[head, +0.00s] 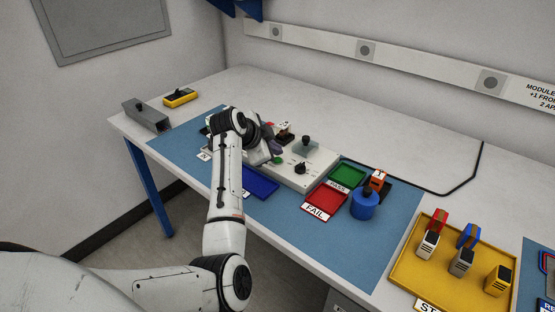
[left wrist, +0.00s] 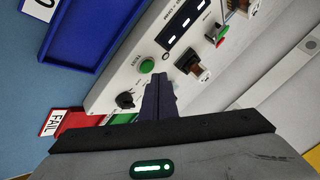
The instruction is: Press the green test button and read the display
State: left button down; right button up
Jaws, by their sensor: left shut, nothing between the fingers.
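The test unit (head: 318,163) is a pale box with controls on the blue mat. Its green button (left wrist: 147,66) shows in the left wrist view, and the head view shows it (head: 278,160) beside my gripper. My left gripper (left wrist: 159,80) is shut and empty, its fingertips just beside the green button; I cannot tell whether they touch the unit. The display (left wrist: 180,22) is a dark strip with white-edged windows, too small to read. In the head view my left arm hides part of the unit. My right gripper is not in view.
A black knob (left wrist: 124,100) stands near the button. Blue (head: 262,184), red FAIL (head: 326,198) and green PASS (head: 347,175) trays lie around the unit. A blue cylinder (head: 364,205) is to the right. A yellow tray (head: 408,262) holds several modules.

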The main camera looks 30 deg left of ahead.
pick_arm(q)
jog(key=shift+f, duration=0.15)
jog(key=shift+f, duration=0.25)
jog(key=shift+f, duration=0.45)
dwell(0.7)
jog(key=shift+r+p, duration=0.85)
jog(key=shift+p, duration=0.25)
